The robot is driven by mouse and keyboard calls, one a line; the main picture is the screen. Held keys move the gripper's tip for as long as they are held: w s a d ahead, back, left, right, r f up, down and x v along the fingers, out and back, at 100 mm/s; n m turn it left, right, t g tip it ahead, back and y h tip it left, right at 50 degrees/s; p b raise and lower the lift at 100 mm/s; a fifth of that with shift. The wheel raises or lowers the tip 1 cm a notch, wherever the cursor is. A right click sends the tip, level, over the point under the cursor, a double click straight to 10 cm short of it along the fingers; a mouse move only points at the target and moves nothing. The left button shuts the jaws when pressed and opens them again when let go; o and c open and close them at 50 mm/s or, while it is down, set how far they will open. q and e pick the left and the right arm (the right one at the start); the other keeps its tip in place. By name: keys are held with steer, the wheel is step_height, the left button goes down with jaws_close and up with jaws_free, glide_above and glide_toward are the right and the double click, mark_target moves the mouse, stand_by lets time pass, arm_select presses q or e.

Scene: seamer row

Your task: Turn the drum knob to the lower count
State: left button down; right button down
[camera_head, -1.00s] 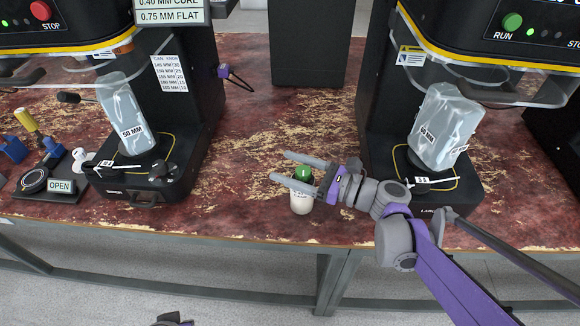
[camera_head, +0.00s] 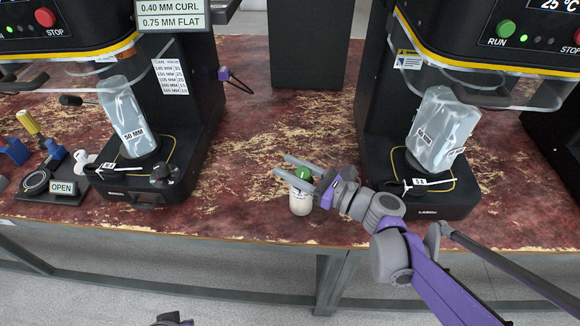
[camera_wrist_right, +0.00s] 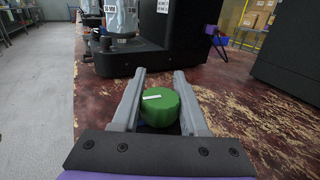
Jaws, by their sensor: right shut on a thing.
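A white drum-shaped jar (camera_head: 300,206) stands on the bench near its front edge, with a green round knob (camera_head: 303,174) on top. In the right wrist view the green knob (camera_wrist_right: 160,108) has a white pointer mark on it, toward its left side. My right gripper (camera_head: 282,165) reaches in from the right, and its two grey fingers (camera_wrist_right: 157,78) lie along both sides of the knob, shut on it. The fingertips extend past the knob. Any writing on the jar is too small to read and partly hidden.
A black seamer with a plastic-wrapped part stands at left (camera_head: 190,110) and another at right (camera_head: 375,130). A tool board with an OPEN sign (camera_head: 62,188) lies far left. A black column (camera_head: 308,50) stands behind. The worn red bench (camera_head: 250,150) is clear around the jar.

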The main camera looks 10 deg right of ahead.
steer(key=shift+w+d+m+t+h+p, duration=0.15)
steer(key=shift+m+t+h+p, duration=0.3)
steer(key=shift+m+t+h, duration=0.6)
steer(key=shift+w+d+m+t+h+p, duration=0.1)
steer(key=shift+d+m+t+h+p, duration=0.2)
steer(key=shift+m+h+p, duration=0.75)
steer(key=shift+w+d+m+t+h+b, duration=0.15)
steer(key=shift+m+t+h, duration=0.55)
steer(key=shift+h, duration=1.2)
steer(key=shift+d, duration=0.1)
steer(key=shift+c, duration=2)
jaws_free()
steer(key=shift+s, duration=0.1)
steer(key=p+v, duration=0.1)
steer(key=v, duration=0.9)
steer(key=shift+s+f+p, duration=0.2)
steer(key=shift+s+p, duration=0.1)
steer(key=shift+p, duration=0.05)
